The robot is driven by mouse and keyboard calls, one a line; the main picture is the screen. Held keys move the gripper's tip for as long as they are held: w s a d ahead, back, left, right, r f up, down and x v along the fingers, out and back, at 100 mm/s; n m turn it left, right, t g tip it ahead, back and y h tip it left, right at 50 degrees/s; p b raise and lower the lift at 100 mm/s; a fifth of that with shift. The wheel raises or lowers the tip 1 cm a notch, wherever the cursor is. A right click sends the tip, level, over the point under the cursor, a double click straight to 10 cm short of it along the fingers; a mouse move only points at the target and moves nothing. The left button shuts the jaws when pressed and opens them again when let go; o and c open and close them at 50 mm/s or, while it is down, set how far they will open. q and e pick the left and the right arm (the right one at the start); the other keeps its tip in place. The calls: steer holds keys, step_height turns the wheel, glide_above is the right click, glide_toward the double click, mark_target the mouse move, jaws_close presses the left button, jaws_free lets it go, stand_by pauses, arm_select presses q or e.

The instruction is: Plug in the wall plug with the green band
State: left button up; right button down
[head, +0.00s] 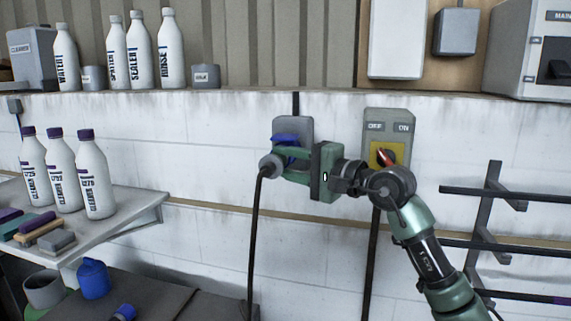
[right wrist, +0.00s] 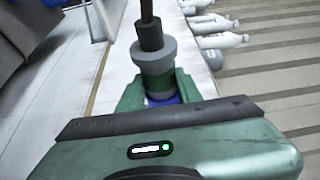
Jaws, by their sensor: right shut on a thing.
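My right gripper (head: 283,164) is in front of the wall and shut on the grey wall plug (head: 269,166). In the right wrist view the fingers (right wrist: 157,93) close around the plug (right wrist: 153,62), and its green band (right wrist: 158,84) shows between them. A black cable hangs down from the plug's back end. The grey wall socket (head: 299,127) with a blue part (head: 287,139) is right behind the gripper. Blue (right wrist: 163,100) also shows just beyond the plug's front in the right wrist view. The fingers hide the plug's front, so I cannot tell how far it is in. My left gripper is out of view.
A switch box (head: 400,116) with a red knob on yellow is right of the socket, close behind my right wrist. A dark rack (head: 490,205) stands at the right. A bench (head: 125,215) with bottles is at the left, a bottle shelf above.

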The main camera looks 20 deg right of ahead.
steer(key=shift+w+d+b, duration=0.15)
steer(key=shift+b, duration=0.4)
stand_by(0.7)
steer(key=shift+w+d, duration=0.1)
steer(key=shift+w, duration=0.05)
stand_by(0.5)
steer(key=shift+b, duration=0.8)
stand_by(0.6)
steer(key=shift+w, duration=0.1)
stand_by(0.7)
steer(key=c, duration=0.8)
jaws_free()
steer(key=o, duration=0.6)
steer(key=shift+c, duration=0.2)
